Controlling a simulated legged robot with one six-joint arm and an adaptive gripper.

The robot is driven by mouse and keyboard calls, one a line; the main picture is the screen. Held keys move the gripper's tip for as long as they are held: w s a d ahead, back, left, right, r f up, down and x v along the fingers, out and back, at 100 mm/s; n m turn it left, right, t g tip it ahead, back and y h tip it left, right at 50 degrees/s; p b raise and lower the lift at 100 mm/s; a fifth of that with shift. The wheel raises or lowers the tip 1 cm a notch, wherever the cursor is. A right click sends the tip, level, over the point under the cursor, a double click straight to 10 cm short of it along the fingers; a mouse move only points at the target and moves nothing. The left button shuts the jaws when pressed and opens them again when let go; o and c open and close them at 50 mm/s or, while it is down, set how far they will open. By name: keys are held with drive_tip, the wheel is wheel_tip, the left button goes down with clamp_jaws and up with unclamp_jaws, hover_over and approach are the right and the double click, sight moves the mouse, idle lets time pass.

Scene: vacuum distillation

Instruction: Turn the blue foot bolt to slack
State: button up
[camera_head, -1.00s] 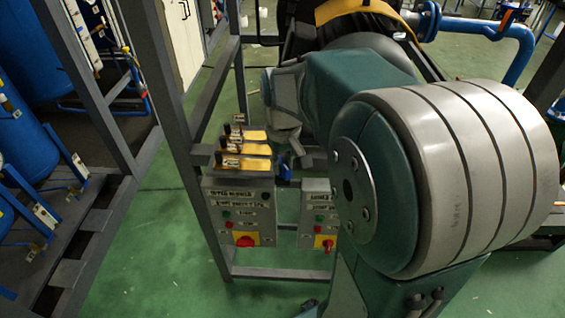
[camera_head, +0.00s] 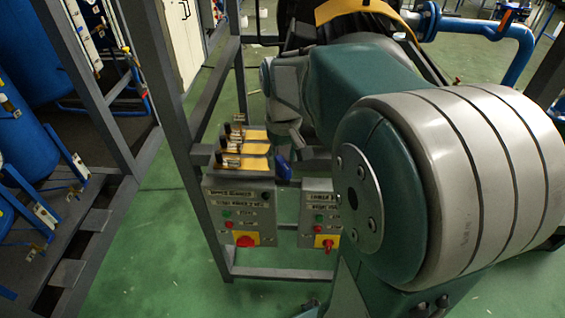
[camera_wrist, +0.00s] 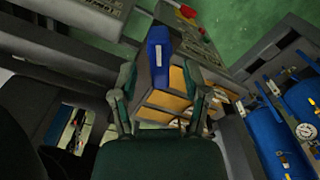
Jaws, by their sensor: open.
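The blue bolt (camera_head: 283,168) shows in the head view as a small blue piece at the right end of the grey control box, just below my gripper. In the wrist view a long blue handle-like piece (camera_wrist: 159,52) stands between and just beyond the two fingertips of my gripper (camera_wrist: 158,78). The fingers are spread, one on each side of it. I cannot tell whether either finger touches it. In the head view my arm hides most of the gripper and what lies behind it.
A grey control box (camera_head: 238,213) with a red knob on a yellow plate hangs on the steel frame. A second box (camera_head: 318,207) hangs to its right. Yellow-topped switches (camera_head: 245,147) stand above the first box. Blue tanks (camera_wrist: 282,142) show at right in the wrist view.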

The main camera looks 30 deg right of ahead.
sight(282, 162)
wheel_tip(282, 162, up, 10)
idle(0.3)
idle(0.3)
drive_tip(key=s+a+f+t, duration=0.2)
drive_tip(key=s+a+f, duration=0.1)
drive_tip(key=s+a, duration=0.2)
drive_tip(key=s+a+f+t, duration=0.2)
drive_tip(key=s+a+t, duration=0.1)
drive_tip(key=s+a, duration=0.3)
drive_tip(key=shift+s+f+n+t, duration=0.3)
drive_tip(key=shift+s+f, duration=0.1)
drive_tip(key=shift+s, duration=0.4)
